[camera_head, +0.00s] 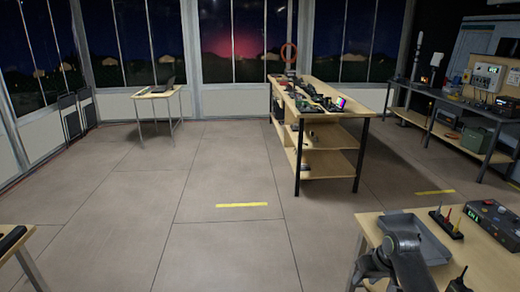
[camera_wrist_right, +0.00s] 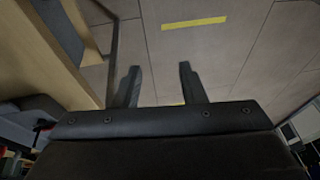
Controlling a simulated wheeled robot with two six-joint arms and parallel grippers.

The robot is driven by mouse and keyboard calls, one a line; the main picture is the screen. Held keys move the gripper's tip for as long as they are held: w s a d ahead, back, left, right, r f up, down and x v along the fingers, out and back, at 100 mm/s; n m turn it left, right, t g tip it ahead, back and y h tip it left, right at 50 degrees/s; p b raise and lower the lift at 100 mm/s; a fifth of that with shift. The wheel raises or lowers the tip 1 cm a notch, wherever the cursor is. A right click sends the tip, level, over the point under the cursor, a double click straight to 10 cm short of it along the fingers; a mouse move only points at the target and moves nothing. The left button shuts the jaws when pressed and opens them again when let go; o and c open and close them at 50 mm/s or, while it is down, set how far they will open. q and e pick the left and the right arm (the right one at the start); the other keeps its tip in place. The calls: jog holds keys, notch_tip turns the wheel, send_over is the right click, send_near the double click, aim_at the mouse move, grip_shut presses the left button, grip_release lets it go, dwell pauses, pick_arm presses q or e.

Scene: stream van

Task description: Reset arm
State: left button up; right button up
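My right arm shows at the lower right of the head view, in front of a wooden table (camera_head: 468,262). Its dark gripper (camera_head: 368,270) is near the table's left edge and partly hidden by the arm. In the right wrist view my right gripper (camera_wrist_right: 159,72) has its two fingers apart, with only bare floor showing between them. It is open and empty. My left arm and gripper do not show in either view.
A grey tray (camera_head: 430,247), a dark stand with coloured tools (camera_head: 446,223) and a grey box (camera_head: 492,216) stand on the near table. A cluttered shelved workbench (camera_head: 325,143) stands mid-room. Another bench (camera_head: 455,129) lines the right wall. The central floor (camera_head: 215,200) is clear.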

jog(key=w+d+r+t+h, duration=0.2)
jog(key=w+d+r+t, duration=0.2)
jog(key=w+r+t, duration=0.6)
jog(key=w+r+n+t, duration=0.35)
jog(key=r+t, duration=0.25)
jog(key=r, duration=0.4)
jog(key=s+d+f+m+g+h, duration=0.1)
jog(key=s+f+g, duration=0.3)
jog(key=f, duration=1)
jog(key=s+d+f+m+g, duration=0.1)
jog(key=s+f, duration=0.4)
jog(key=f, duration=0.8)
jog(key=s+f+m+g, duration=0.1)
jog(key=s+f+g, duration=0.4)
jog(key=s+f, duration=1.25)
jog(key=s+a+f+g, duration=0.2)
jog(key=s+f, duration=0.4)
jog(key=s, duration=0.7)
jog(key=s+a+f+m+g, duration=0.1)
jog(key=s+f+g, duration=0.2)
jog(key=s, duration=1.1)
jog(key=s+a+f+g, duration=0.2)
jog(key=s+f+g, duration=0.1)
jog(key=s+f, duration=0.7)
jog(key=s, duration=0.3)
jog(key=shift+s+a+m, duration=0.3)
jog(key=shift+m, duration=0.05)
